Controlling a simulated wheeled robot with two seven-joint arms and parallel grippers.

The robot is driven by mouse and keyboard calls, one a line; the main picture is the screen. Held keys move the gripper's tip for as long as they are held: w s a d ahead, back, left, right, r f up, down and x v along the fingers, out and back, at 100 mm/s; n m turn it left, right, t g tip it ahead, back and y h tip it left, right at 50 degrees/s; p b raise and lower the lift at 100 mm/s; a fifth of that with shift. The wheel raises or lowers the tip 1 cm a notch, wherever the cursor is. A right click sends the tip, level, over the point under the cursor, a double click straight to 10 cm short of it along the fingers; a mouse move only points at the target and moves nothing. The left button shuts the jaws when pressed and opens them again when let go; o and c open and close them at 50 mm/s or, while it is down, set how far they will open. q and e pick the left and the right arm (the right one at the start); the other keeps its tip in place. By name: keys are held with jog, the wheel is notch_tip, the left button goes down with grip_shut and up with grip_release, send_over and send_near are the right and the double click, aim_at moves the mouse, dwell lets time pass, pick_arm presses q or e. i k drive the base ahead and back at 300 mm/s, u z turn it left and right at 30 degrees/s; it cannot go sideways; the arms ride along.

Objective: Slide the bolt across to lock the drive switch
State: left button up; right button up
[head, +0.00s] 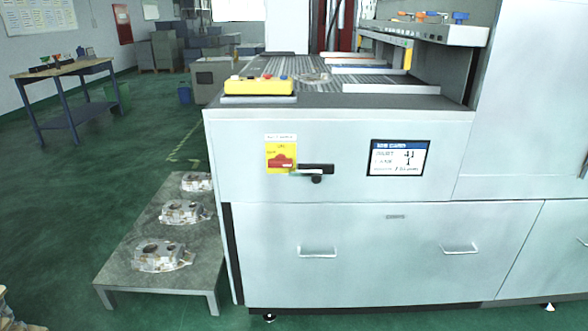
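The drive switch (281,161) is a red piece on a yellow plate, fixed to the front of the pale grey machine, left of centre in the head view. A small white label sits above it. The black bolt (316,169) lies level just to the right of the yellow plate, with a dark knob hanging under it. Its left end is close to the red piece; I cannot tell whether it overlaps it. Neither of my grippers is in view.
The machine (350,260) has handled drawers below and a job card (398,158) right of the bolt. A yellow button box (258,86) stands on top. A low table (170,283) with several castings stands at its left.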

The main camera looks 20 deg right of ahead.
aim_at(316, 174)
jog(key=k, duration=0.6)
jog(key=z, duration=0.65)
jog(key=i, duration=1.7)
jog(key=u, duration=0.65)
